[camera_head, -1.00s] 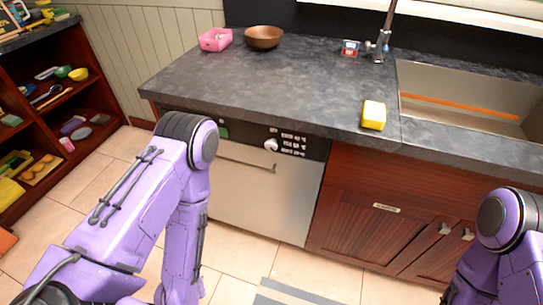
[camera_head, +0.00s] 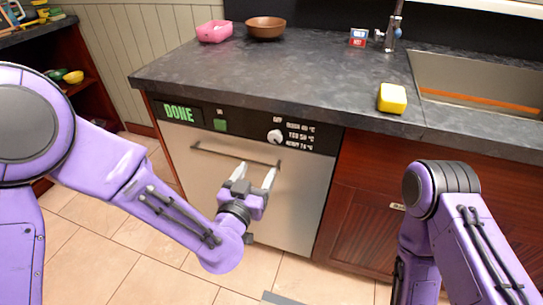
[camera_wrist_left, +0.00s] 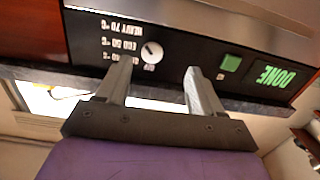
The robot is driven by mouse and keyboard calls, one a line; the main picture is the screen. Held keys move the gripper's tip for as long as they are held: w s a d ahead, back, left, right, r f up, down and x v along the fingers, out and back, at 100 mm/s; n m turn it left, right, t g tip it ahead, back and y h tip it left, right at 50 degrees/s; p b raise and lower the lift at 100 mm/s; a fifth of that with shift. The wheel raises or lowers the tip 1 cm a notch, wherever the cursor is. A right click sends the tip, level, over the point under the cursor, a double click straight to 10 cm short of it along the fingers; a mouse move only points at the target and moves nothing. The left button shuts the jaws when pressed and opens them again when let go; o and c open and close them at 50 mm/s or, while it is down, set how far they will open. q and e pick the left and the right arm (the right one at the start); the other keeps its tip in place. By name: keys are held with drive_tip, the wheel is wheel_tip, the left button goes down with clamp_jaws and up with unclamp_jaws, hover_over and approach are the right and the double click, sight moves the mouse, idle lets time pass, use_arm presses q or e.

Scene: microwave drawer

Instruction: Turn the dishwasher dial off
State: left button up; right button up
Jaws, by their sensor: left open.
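The dishwasher (camera_head: 255,205) has a steel front under the dark counter. Its black panel carries a round white dial (camera_head: 275,136) with temperature labels to its right, a green button and a green "DONE" display. The dial also shows in the left wrist view (camera_wrist_left: 152,52), upside down, with a dark pointer mark. My left gripper (camera_head: 254,170) is open and empty, in front of the dishwasher door and below the dial. In the left wrist view the dial appears between the lines of the two fingers, beyond their tips. My right arm shows at the right, but its gripper is out of view.
The dishwasher's bar handle (camera_head: 235,155) runs across the door near my left gripper. A yellow sponge (camera_head: 392,98), pink container (camera_head: 214,31) and brown bowl (camera_head: 266,27) stand on the counter (camera_head: 230,75). The sink (camera_head: 470,80) is at the right.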

sight(275, 140)
use_arm(q)
drive_tip(key=shift+m+t+h, duration=0.3)
drive_tip(key=x, duration=0.3)
drive_tip(key=r+x, duration=0.1)
drive_tip(key=x, duration=0.7)
drive_tip(key=shift+s+d+r+p, duration=0.15)
drive_tip(key=shift+d+r+p, duration=0.15)
drive_tip(key=shift+d+p, duration=0.1)
drive_tip(key=c, duration=1.1)
drive_tip(key=shift+o, duration=0.2)
